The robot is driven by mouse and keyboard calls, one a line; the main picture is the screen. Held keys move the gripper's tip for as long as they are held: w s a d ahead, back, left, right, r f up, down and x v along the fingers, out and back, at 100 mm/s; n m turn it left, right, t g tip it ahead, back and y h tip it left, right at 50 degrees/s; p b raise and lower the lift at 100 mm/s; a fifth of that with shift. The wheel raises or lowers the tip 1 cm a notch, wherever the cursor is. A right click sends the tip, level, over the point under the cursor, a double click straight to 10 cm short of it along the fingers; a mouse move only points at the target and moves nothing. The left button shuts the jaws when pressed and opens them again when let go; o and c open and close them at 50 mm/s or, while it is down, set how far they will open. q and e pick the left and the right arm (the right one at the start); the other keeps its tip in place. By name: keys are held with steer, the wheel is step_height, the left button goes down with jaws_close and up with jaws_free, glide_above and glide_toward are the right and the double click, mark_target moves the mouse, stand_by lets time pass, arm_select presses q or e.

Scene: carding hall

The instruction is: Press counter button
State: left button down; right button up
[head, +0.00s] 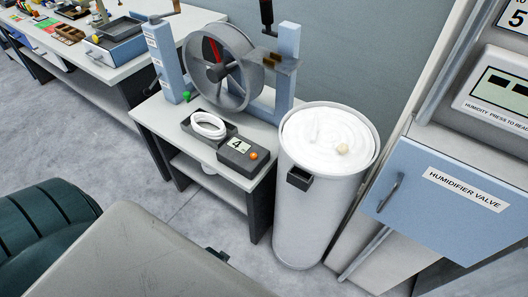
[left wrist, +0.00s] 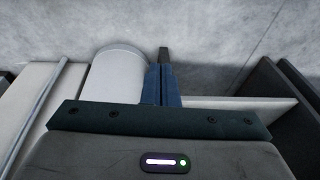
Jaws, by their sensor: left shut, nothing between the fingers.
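The counter (head: 240,157) is a dark box on the small white-topped table. Its display reads 4, and its round orange button (head: 253,155) sits at the right of the display. My left gripper (left wrist: 163,58) is shut and empty in the left wrist view, with its blue fingers together and dark tips over the grey floor. In the head view my grey left arm fills the bottom, and the fingers are mostly hidden there, below and in front of the table and apart from the button. The counter is not clear in the left wrist view. My right gripper is not in view.
A tall white can (head: 320,215) full of sliver stands right of the table; it also shows in the left wrist view (left wrist: 115,75). Behind the counter are a dark tray (head: 229,128) with a white coil and a grey wheel (head: 232,97). A blue humidifier valve cabinet (head: 425,205) stands at right.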

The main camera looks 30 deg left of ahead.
arm_select(q)
steer(key=w+d+r+n+t+h+p, duration=0.15)
steer(key=w+r+p, duration=0.25)
steer(key=r, duration=1.1)
steer(key=w+d+r+n+p, duration=0.1)
steer(key=w+r+n+p, duration=0.2)
steer(key=r, duration=1.2)
steer(key=w+a+r+n+t+h, duration=0.1)
steer(key=w+a+r+n, duration=0.1)
steer(key=w+n, duration=0.3)
steer(key=w+a+r+n+t+h+p, duration=0.1)
steer(key=w+a+n, duration=0.3)
steer(key=w, duration=0.7)
steer(key=w+a+r+n+t+h+p, duration=0.1)
steer(key=w+a+r+n+t+h, duration=0.1)
steer(key=w+n, duration=0.6)
steer(key=shift+w+a+r, duration=0.15)
steer(key=shift+a+r, duration=0.6)
steer(key=shift+r, duration=0.15)
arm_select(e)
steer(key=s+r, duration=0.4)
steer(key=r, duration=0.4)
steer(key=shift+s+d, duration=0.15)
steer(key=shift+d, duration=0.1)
arm_select(q)
steer(key=shift+f, duration=0.1)
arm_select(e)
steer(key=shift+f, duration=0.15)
